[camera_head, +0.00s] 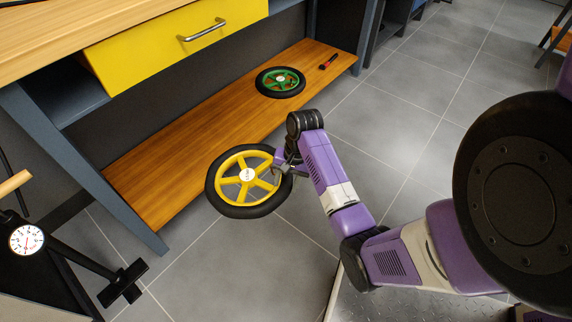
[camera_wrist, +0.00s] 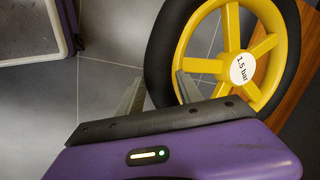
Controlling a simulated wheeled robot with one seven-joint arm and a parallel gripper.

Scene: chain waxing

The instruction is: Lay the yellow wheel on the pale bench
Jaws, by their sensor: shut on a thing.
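The yellow wheel (camera_head: 246,174) has a black tyre and yellow spokes, and is held in the air in front of the lower shelf. My gripper (camera_head: 284,166) is shut on its right edge. In the wrist view the yellow wheel (camera_wrist: 232,32) fills the upper right, with a white hub label reading "1.5 bar". The gripper fingers (camera_wrist: 158,88) sit on either side of the tyre and rim. A workbench with a light wooden top (camera_head: 70,32) stands at the upper left; I cannot tell whether it is the pale bench.
A green wheel (camera_head: 280,82) and a small dark-and-red tool (camera_head: 328,62) lie on the wooden lower shelf (camera_head: 160,185). A yellow drawer (camera_head: 170,45) is under the top. A pump with a gauge (camera_head: 26,239) stands at lower left. The grey floor (camera_head: 440,80) is clear to the right.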

